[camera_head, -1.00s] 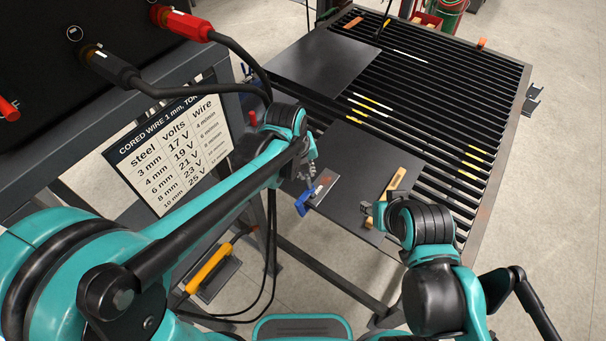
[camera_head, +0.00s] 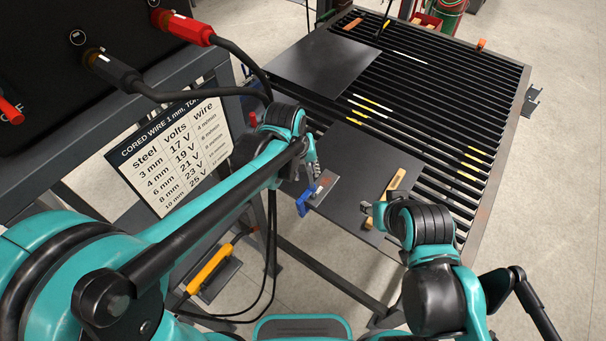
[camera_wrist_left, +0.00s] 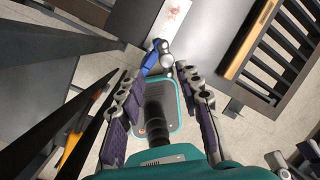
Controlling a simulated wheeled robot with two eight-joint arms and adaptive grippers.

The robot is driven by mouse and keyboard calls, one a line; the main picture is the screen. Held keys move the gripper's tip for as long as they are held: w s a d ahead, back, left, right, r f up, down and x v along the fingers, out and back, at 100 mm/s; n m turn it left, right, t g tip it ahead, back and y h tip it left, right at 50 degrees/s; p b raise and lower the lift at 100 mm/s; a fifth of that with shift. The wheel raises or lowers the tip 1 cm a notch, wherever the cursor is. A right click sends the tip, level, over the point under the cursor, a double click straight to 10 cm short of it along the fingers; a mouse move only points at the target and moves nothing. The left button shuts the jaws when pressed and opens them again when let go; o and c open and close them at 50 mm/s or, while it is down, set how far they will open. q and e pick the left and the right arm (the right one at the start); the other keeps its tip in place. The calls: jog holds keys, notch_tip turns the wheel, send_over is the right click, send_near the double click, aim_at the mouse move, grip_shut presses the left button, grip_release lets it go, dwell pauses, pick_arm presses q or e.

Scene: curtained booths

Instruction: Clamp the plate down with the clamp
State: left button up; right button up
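A blue clamp (camera_head: 302,204) sits at the near edge of the table, beside a small grey plate (camera_head: 324,186) with a reddish mark. My left gripper (camera_head: 311,172) is just above and behind the clamp. In the left wrist view its fingers (camera_wrist_left: 158,70) are spread apart, with the blue and silver clamp (camera_wrist_left: 151,61) lying just beyond and between the tips. The small plate (camera_wrist_left: 172,18) shows at the top there. I cannot tell whether the clamp touches a finger or grips the plate. My right gripper (camera_head: 368,209) is over the near dark sheet, its finger opening unclear.
The slatted table (camera_head: 440,110) carries a near dark sheet (camera_head: 352,165) and a far dark sheet (camera_head: 320,60). A wooden strip (camera_head: 396,182) lies by my right gripper. Cables hang from the black machine (camera_head: 50,50) at left. Floor at right is clear.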

pick_arm(q)
jog(key=n, duration=0.4)
jog(key=r+n, duration=0.1)
jog(key=n, duration=0.3)
jog(key=r+n+p, duration=0.1)
jog(key=n, duration=0.3)
jog(key=shift+s+r, duration=0.1)
jog(key=shift+s, duration=0.1)
jog(key=shift+w+a+n, duration=0.1)
jog(key=shift+n, duration=5.9)
